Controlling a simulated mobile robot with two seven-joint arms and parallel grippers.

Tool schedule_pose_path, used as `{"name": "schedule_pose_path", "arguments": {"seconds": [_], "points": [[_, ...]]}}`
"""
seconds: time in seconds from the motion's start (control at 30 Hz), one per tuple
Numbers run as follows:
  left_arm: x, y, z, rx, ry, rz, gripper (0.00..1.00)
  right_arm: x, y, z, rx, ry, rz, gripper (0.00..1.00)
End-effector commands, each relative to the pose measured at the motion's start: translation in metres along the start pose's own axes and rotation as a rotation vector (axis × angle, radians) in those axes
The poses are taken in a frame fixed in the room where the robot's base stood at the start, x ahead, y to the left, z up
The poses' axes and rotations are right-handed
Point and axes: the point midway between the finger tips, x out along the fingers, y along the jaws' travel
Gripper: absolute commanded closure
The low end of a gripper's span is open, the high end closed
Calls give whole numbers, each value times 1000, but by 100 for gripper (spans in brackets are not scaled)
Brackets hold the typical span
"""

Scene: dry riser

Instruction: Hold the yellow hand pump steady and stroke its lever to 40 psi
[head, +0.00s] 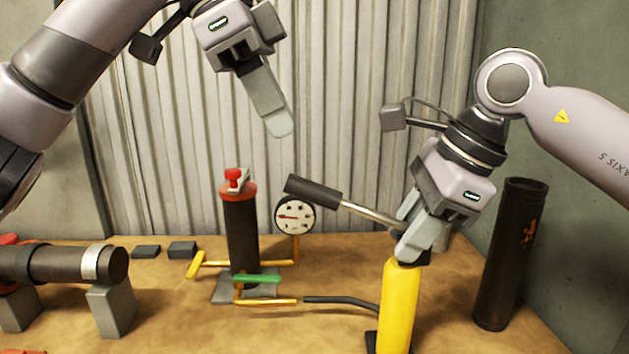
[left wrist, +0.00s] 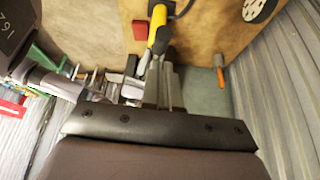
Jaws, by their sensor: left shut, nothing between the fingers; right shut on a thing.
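The yellow hand pump (head: 399,305) stands upright on the table at the right of centre in the head view. Its lever has a black grip (head: 314,191) and a metal rod, and slants up to the left from the pump's dark head. My right gripper (head: 411,245) is shut on the pump at its top, hiding part of the head and the lever's pivot. My left gripper (head: 278,130) is shut and empty, above the lever grip and apart from it. Its fingers (left wrist: 165,87) show in the left wrist view. The round white gauge (head: 294,215) has a red needle pointing left.
A black cylinder with a red top (head: 240,235) stands behind the hose (head: 340,300), beside yellow pipes and a green lever (head: 257,279). A dark tube (head: 510,255) stands at the right. A dark pipe on grey supports (head: 65,265) lies at the left. A corrugated wall closes the back.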

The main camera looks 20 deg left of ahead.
Motion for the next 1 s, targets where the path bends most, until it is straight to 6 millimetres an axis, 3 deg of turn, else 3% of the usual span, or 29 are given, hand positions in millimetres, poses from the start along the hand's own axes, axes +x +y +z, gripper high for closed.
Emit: {"name": "schedule_pose_path", "arguments": {"seconds": [0.4, 1.0], "points": [[48, 0, 0, 0, -1, 0, 100, 1, 0, 0, -1, 1, -2, 100], [62, 0, 3, -1, -2, 3, 100, 1, 0, 0, -1, 1, -2, 100]]}}
